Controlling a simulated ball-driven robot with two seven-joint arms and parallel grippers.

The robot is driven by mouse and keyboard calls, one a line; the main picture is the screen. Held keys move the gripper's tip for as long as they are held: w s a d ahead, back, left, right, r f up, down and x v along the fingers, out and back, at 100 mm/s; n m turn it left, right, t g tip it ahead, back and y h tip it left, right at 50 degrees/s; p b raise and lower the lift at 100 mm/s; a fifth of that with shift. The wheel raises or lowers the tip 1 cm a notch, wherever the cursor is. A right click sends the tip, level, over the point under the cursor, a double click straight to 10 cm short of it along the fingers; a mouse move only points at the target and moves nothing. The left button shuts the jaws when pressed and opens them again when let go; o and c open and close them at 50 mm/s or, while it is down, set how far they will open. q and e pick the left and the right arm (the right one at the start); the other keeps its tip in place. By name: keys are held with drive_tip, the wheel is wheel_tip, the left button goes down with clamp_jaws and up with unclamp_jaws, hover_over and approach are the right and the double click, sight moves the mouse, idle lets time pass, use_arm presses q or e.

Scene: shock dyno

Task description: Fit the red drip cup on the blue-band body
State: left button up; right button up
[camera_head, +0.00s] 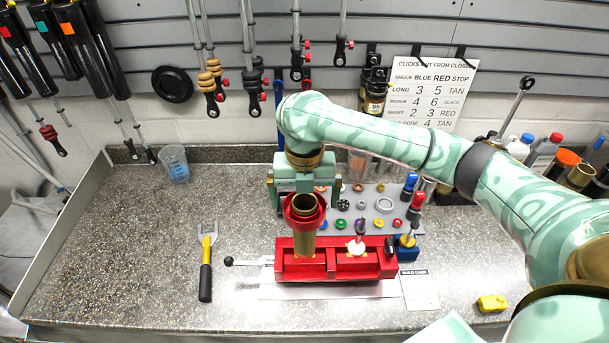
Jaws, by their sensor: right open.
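The red drip cup (305,221) sits around the upper part of a gold, open-topped tubular body (302,242). The body stands upright in the left part of the red vise (318,270) on the bench. I cannot make out a blue band on it. Whether the cup is fully seated cannot be told. My right gripper (302,187) is open just behind and above the cup, with a finger to each side; contact with the cup cannot be told. My left gripper is not in view.
A shock shaft (360,232) stands in the vise's right part. A grey parts tray (400,190) lies behind. A blue stand (407,254) is on the right. A black-handled fork tool (206,270), clear cup (174,165) and yellow block (492,303) lie around; bench left is mostly free.

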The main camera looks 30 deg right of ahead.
wheel_tip(320, 180, up, 16)
drive_tip(key=p, duration=0.3)
drive_tip(key=shift+f, duration=0.15)
drive_tip(key=shift+f, duration=0.1)
